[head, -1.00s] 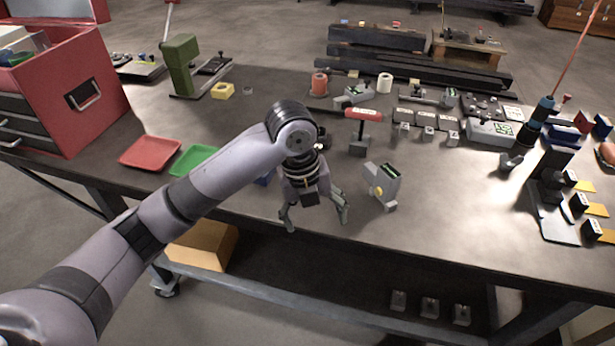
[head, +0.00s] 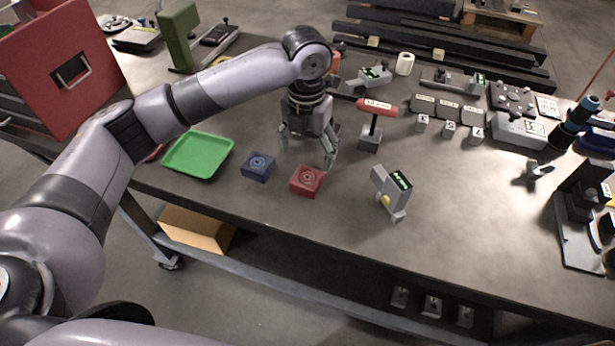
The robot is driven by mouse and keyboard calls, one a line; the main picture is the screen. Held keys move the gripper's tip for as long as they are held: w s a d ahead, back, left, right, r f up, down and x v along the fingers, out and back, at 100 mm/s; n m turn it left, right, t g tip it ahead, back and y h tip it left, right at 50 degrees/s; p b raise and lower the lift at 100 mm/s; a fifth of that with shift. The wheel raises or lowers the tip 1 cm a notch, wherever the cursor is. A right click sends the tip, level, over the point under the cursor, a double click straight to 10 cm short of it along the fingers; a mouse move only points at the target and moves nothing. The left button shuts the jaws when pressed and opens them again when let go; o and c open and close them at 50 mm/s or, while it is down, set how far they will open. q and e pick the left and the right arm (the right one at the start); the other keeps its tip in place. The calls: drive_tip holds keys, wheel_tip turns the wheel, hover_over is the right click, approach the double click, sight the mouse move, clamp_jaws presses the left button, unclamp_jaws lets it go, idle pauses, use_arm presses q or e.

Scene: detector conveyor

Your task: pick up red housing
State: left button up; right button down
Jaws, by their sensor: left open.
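The red housing (head: 307,181) is a small red block with a round ring pattern on top, lying near the front edge of the table. My left gripper (head: 308,157) is open and empty, pointing down just behind the red housing. One of its fingers is close to the housing's back edge; I cannot tell whether they touch. A blue housing (head: 258,167) of like shape lies just left of the red one. My right gripper is not in view.
A green tray (head: 198,155) lies left of the blue housing. A grey detector with a green display (head: 391,190) stands to the right. A red-topped stand (head: 372,128) is behind it. The table (head: 345,225) is clear in front of the red housing.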

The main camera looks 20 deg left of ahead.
sight(307, 177)
use_arm(q)
wheel_tip(307, 177, down, 3)
drive_tip(key=shift+f, duration=0.15)
drive_tip(key=shift+f+p, duration=0.15)
drive_tip(key=shift+p, duration=0.2)
drive_tip(key=shift+s+f, duration=0.15)
drive_tip(key=shift+f, duration=0.2)
drive_tip(key=f+p, duration=0.1)
drive_tip(key=f, duration=0.2)
drive_tip(key=shift+s+d+f+p, duration=0.15)
drive_tip(key=shift+s+f+p, duration=0.05)
drive_tip(key=shift+f+p, duration=0.2)
drive_tip(key=shift+f, duration=0.3)
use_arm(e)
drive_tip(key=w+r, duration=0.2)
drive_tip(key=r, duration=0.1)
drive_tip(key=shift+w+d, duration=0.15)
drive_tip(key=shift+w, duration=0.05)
use_arm(q)
drive_tip(key=shift+c, duration=0.2)
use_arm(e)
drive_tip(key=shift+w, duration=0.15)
